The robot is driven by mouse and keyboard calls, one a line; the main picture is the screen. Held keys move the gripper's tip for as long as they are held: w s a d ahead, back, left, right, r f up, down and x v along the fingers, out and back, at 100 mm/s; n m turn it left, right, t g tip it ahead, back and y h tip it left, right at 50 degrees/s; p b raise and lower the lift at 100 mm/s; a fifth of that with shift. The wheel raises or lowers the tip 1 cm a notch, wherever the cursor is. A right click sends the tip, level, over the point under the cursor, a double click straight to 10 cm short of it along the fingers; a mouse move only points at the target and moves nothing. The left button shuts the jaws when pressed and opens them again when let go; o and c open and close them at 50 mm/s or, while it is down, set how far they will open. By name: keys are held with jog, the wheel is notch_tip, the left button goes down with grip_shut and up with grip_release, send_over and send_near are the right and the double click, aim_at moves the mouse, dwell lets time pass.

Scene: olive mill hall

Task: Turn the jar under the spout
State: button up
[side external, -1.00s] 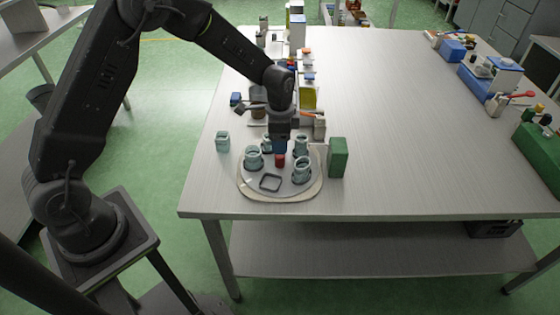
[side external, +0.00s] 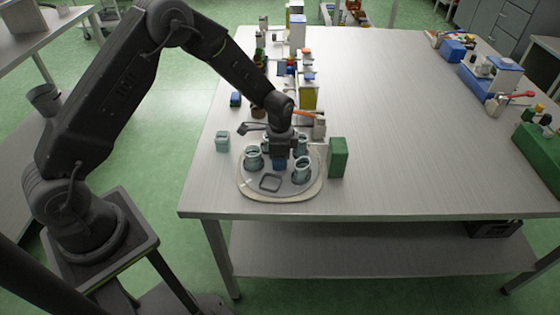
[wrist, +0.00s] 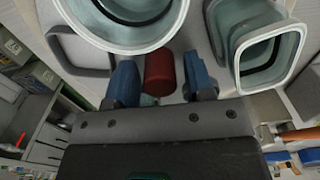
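A round grey turntable (side external: 292,191) near the table's front edge carries several pale glass jars: one at the left (side external: 253,158), one at the right (side external: 302,172). An empty dark square holder (side external: 270,183) sits at its front. My gripper (wrist: 161,82) is low over the turntable's middle. Its two blue fingers stand on either side of a red knob (wrist: 160,73), with a visible gap each side. In the wrist view a round jar (wrist: 125,40) and a squarish jar (wrist: 262,45) are close by. In the side view the gripper hides the knob. I cannot clearly make out the spout.
A green block (side external: 338,157) stands just right of the turntable, and a small pale jar (side external: 222,142) stands left of it. Bottles and a yellow-green container (side external: 309,96) stand behind. The table's right middle is clear.

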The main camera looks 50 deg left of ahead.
jog(key=c, duration=0.6)
jog(key=m, duration=1)
jog(key=shift+m, duration=1)
jog(key=m, duration=1)
